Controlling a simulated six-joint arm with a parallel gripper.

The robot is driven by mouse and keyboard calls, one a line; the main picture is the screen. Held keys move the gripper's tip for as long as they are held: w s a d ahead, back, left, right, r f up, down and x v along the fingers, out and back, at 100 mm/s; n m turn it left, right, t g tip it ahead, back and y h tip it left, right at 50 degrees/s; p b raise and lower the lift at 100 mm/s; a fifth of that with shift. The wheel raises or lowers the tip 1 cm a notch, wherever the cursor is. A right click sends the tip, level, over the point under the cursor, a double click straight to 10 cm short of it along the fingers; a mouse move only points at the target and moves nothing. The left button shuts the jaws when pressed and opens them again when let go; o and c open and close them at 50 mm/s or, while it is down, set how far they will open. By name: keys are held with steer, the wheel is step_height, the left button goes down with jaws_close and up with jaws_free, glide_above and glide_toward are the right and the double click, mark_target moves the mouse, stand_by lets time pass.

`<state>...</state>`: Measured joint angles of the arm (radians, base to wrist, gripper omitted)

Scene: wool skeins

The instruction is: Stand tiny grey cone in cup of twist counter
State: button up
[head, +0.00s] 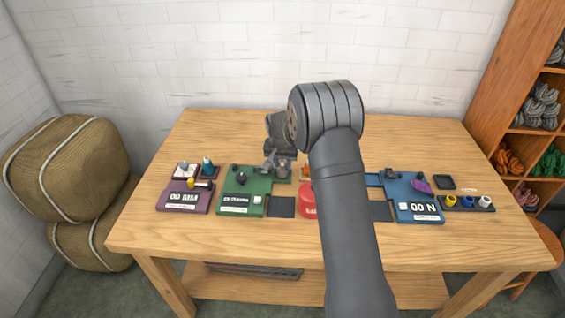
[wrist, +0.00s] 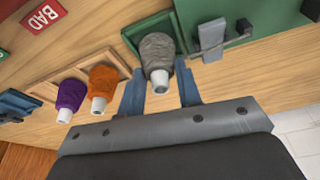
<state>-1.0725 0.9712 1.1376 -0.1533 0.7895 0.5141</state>
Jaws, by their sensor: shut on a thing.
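The tiny grey cone (wrist: 158,52), wound with grey wool and with a white tip, is between the two fingers of my gripper (wrist: 161,77) in the wrist view. My gripper is shut on it. The cone is at a green-rimmed tray (wrist: 133,35); I cannot tell whether it still touches the tray. In the head view my gripper (head: 281,164) is at the back of the table, right of the green device (head: 235,199) with a display, which looks like the twist counter. Its cup is not clear to me; grey fittings (wrist: 212,38) show beside it in the wrist view.
An orange cone (wrist: 102,78) and a purple cone (wrist: 71,94) lie beside the grey one. A purple "MM" device (head: 180,205) is at the left and a blue "N" device (head: 410,212) at the right. My arm hides part of the table.

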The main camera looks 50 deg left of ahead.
steer(key=shift+f, duration=0.2)
stand_by(0.5)
steer(key=o, duration=1.4)
steer(key=shift+o, duration=0.2)
steer(key=shift+r, duration=3.75)
steer(key=shift+f, duration=3.8)
steer(key=shift+r, duration=0.1)
